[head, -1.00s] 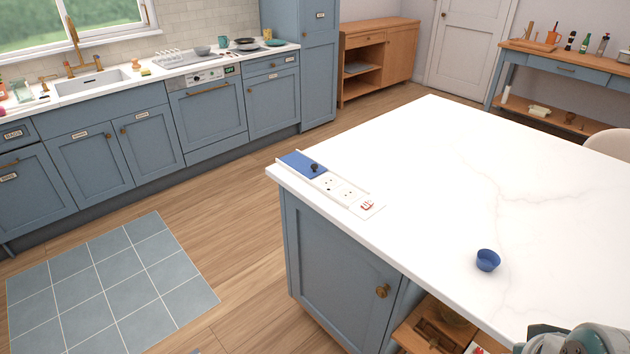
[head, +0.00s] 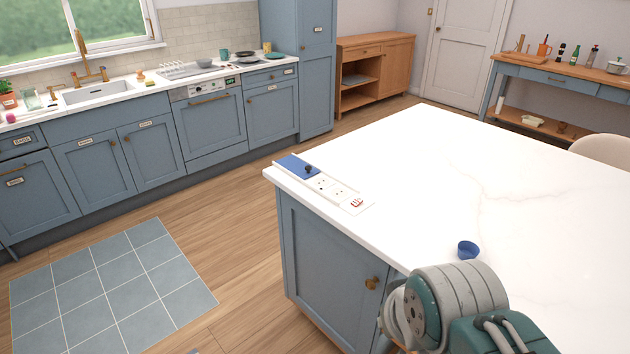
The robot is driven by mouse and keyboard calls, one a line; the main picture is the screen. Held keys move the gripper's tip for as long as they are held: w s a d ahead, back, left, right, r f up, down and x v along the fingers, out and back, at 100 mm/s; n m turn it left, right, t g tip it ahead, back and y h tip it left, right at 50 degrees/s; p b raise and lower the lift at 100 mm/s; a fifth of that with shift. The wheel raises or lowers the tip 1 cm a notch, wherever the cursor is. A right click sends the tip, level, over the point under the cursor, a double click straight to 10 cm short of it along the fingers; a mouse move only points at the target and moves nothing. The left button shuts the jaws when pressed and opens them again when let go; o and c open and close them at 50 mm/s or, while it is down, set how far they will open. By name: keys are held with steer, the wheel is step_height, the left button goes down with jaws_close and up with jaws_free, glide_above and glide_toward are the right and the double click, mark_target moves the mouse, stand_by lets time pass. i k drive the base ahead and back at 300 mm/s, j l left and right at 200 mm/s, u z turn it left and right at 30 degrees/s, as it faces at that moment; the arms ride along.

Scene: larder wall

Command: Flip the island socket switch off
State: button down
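The island socket strip (head: 331,188) lies on the left edge of the white island top, seen in the head view. It has a blue section with a black knob (head: 308,169) at its far end and two white outlets in the middle. The switch (head: 356,202), with red on it, is at the near end. Its exact position is too small to tell. My arm shows at the lower right, apart from the strip. My gripper itself is not visible.
The white island top (head: 430,150) is mostly clear. A blue cabinet with a brass knob (head: 371,283) is below the island's edge. Wooden floor lies to the left.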

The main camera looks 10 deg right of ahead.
mark_target(356, 202)
steer(key=i+j, duration=0.2)
steer(key=i, duration=0.3)
steer(key=i+j+u, duration=0.1)
steer(key=i+j, duration=0.15)
steer(key=i, duration=0.2)
